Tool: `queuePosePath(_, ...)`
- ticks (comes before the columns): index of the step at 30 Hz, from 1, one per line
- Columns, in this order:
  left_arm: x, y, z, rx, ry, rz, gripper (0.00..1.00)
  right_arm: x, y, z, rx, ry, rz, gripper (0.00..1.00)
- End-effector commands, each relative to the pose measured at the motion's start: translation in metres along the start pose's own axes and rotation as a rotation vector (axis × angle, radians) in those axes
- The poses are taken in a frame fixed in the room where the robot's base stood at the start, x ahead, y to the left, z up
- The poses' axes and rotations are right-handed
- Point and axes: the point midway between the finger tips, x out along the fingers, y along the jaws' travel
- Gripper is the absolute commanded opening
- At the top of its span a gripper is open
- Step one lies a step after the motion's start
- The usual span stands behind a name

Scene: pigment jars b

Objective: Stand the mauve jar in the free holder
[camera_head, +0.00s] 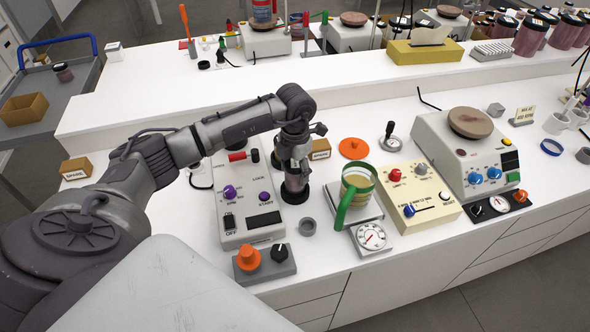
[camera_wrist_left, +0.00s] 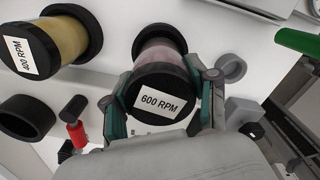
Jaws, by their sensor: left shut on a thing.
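The mauve jar (camera_wrist_left: 160,55) has a black lid labelled "600 RPM". My left gripper (camera_wrist_left: 165,95) is shut on it, one finger on each side near the lid. The jar's lower end is at a black ring holder (camera_wrist_left: 182,36); I cannot tell whether it is fully seated. In the head view my left gripper (camera_head: 294,160) points down over the bench, with the jar (camera_head: 293,182) below it at the black holder (camera_head: 296,196). An empty black holder (camera_wrist_left: 27,118) shows in the wrist view. My right gripper is out of view.
A yellow jar labelled "400 RPM" (camera_wrist_left: 60,37) stands in another black holder. A small grey ring (camera_head: 308,226) lies in front of the held jar. A green-handled cup (camera_head: 357,185) is close on the right, a switch box (camera_head: 235,222) on the left.

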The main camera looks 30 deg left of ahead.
Motion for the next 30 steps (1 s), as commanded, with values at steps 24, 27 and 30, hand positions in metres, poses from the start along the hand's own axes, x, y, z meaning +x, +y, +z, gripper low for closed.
queuePosePath(24,0.021,0.0,0.0,0.0,-0.001,0.0,0.03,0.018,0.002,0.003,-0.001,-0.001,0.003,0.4)
queuePosePath(27,0.023,0.0,0.0,0.0,-0.001,0.0,0.03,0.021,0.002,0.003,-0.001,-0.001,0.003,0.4)
queuePosePath(30,0.026,0.0,0.0,0.0,-0.001,0.0,0.03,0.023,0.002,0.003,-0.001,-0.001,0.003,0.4)
